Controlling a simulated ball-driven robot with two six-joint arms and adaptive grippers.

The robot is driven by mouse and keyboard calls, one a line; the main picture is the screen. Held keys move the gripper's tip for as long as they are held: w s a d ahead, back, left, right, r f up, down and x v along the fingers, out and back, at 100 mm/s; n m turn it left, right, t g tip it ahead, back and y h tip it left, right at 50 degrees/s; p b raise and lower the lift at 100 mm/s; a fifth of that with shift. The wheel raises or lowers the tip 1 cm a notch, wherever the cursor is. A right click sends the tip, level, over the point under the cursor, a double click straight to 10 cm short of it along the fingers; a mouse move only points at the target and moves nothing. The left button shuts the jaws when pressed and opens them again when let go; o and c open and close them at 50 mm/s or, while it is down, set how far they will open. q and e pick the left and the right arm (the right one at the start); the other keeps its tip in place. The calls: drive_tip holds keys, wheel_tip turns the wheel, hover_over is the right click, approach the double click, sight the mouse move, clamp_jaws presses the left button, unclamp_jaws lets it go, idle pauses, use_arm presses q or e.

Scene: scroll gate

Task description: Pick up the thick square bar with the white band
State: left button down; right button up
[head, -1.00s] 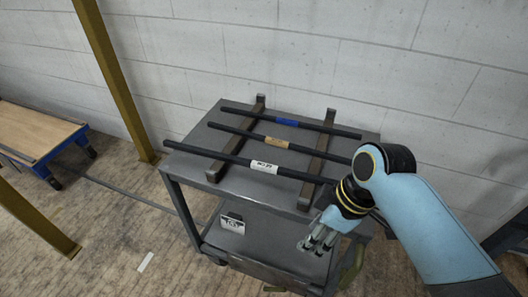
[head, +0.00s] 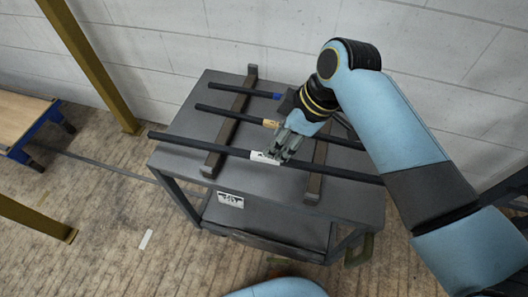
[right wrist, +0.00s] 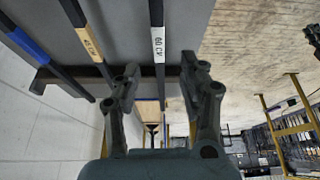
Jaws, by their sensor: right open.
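The thick dark square bar with the white band (head: 200,142) lies across two supports on the grey cart, the nearest of three bars. Its white band (head: 259,157) is partly covered by my right gripper. My right gripper (head: 277,154) is open and points down at the bar beside the band. In the right wrist view, this bar (right wrist: 157,12) runs between the two spread fingers (right wrist: 160,77), with the printed band ahead of them. I cannot tell whether the fingers touch the bar.
A bar with a tan band (head: 225,111) and one with a blue band (head: 215,89) lie behind, parallel. The supports (head: 225,130) stand on the cart top (head: 180,150). A wall is behind the cart. Yellow posts (head: 92,70) and a wooden platform (head: 15,118) are at left.

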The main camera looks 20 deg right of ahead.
sight(266, 158)
drive_tip(key=shift+a+f, duration=0.2)
drive_tip(key=shift+f, duration=0.35)
drive_tip(key=shift+w+a+f, duration=0.1)
drive_tip(key=shift+w+f, duration=0.1)
drive_tip(key=shift+f, duration=0.05)
drive_tip(key=b+x, duration=0.1)
drive_tip(key=x, duration=0.4)
drive_tip(key=shift+w, duration=0.1)
drive_tip(key=c, duration=0.4)
clamp_jaws()
use_arm(q)
drive_tip(key=shift+s+f, duration=0.2)
drive_tip(key=shift+f, duration=0.3)
drive_tip(key=shift+w, duration=0.2)
